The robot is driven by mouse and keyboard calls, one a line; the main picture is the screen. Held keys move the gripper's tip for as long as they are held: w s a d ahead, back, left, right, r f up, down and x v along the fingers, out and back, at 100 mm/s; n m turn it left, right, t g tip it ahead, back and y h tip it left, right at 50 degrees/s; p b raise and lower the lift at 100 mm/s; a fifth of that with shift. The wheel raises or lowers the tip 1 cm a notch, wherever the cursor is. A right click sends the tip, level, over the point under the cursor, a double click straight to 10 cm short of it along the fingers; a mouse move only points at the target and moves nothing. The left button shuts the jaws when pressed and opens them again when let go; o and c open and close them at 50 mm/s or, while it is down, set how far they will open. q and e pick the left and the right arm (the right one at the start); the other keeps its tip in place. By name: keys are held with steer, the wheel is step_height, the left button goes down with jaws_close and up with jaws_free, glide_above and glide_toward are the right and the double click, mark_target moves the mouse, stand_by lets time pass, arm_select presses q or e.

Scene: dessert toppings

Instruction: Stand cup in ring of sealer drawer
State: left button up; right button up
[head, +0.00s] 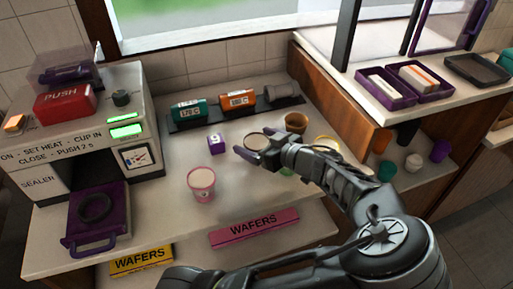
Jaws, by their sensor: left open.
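The sealer (150,115) stands at the left, and its purple drawer (118,222) is pulled out. A dark ring (95,208) lies on the drawer with nothing standing in it. A pink cup (202,184) stands upright on the counter, right of the drawer. My right gripper is out of view.
Green (188,109) and orange (238,98) labelled rolls lie behind.

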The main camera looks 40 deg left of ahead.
mark_target(257, 141)
arm_select(q)
steer(key=shift+c, duration=0.5)
steer(key=c, duration=1.6)
step_height(257, 141, up, 10)
steer(key=shift+r+b, duration=0.1)
steer(key=shift+b, duration=0.2)
steer(key=shift+c, duration=0.2)
